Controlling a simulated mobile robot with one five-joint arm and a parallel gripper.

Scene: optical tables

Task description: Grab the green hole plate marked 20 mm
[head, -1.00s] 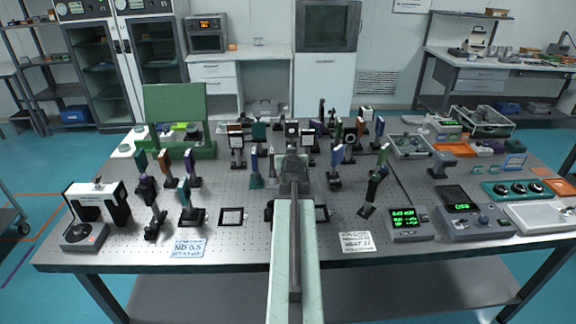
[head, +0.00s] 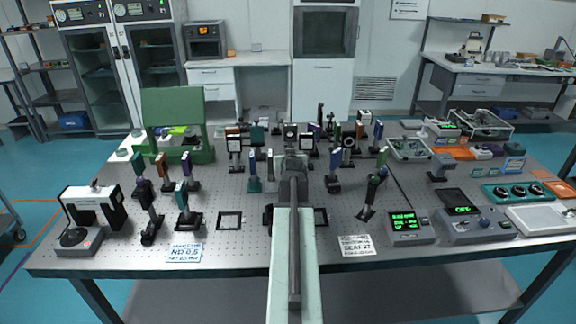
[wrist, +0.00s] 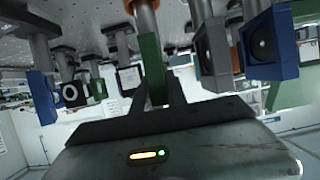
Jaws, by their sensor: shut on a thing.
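The wrist view looks upside down, with the table surface at the top. In it a green plate (wrist: 152,68), seen nearly edge-on, stands between the fingers of my gripper (wrist: 158,97).
Close by in the wrist view are a grey plate (wrist: 212,52) and a blue mount (wrist: 268,45) on the right, and a blue plate (wrist: 42,97) on the left. Several mounts crowd the perforated table (head: 125,232). A green case (head: 172,108) stands at the back left.

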